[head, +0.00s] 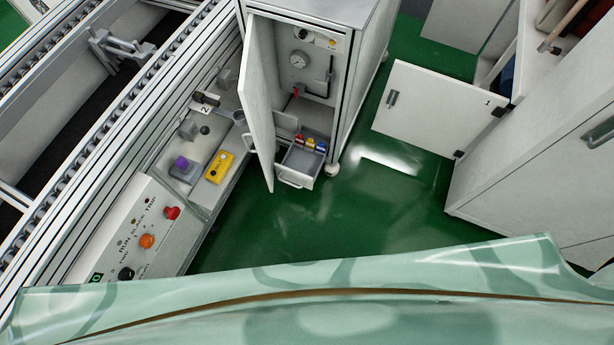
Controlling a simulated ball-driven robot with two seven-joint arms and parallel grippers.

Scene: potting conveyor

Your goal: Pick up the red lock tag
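Several small coloured pieces lie in the open pull-out drawer (291,179) at the bottom of the open cabinet. Another small red part (295,91) shows inside the cabinet, below the round gauge (298,60). Neither of my grippers is in view.
The cabinet door (259,100) stands open left of the drawer. A control panel (128,235) with coloured knobs and a bench with a yellow box (219,167) lie left, by the roller conveyor (100,125). A white cabinet door (430,110) stands open right. Green floor (330,220) is clear.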

